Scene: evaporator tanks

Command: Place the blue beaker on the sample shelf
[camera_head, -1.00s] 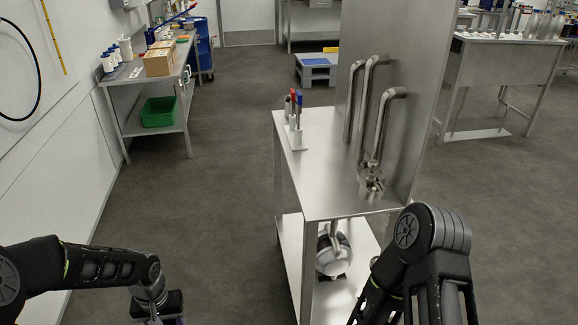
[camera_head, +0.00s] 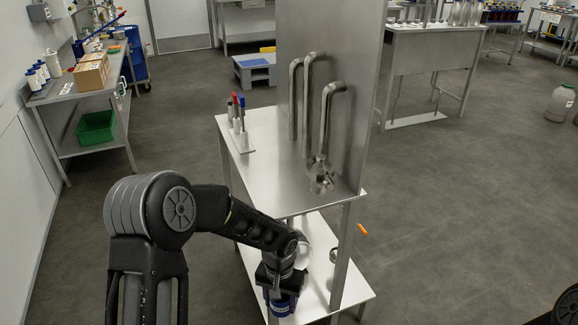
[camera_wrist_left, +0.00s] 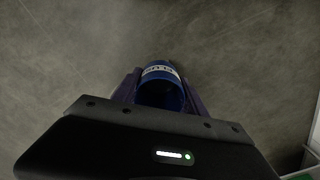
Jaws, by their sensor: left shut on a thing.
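My left gripper (camera_head: 281,284) is shut on the blue beaker (camera_head: 284,306), in front of the metal stand's lower shelf (camera_head: 322,292) in the head view. The stand's top surface (camera_head: 262,185) is above it. Neither is labelled, so I cannot tell which is the sample shelf. In the left wrist view the blue beaker (camera_wrist_left: 160,92), with a white label, sits between the fingers of the left gripper (camera_wrist_left: 160,88), over grey floor. I cannot tell whether the beaker touches the shelf. My right gripper is out of view.
An upright metal panel (camera_head: 335,120) with bent pipes rises from the stand. A small rack (camera_head: 238,138) with red and blue-topped items stands on its left. A side bench (camera_head: 60,95) is at left. Open floor (camera_head: 460,200) lies to the right.

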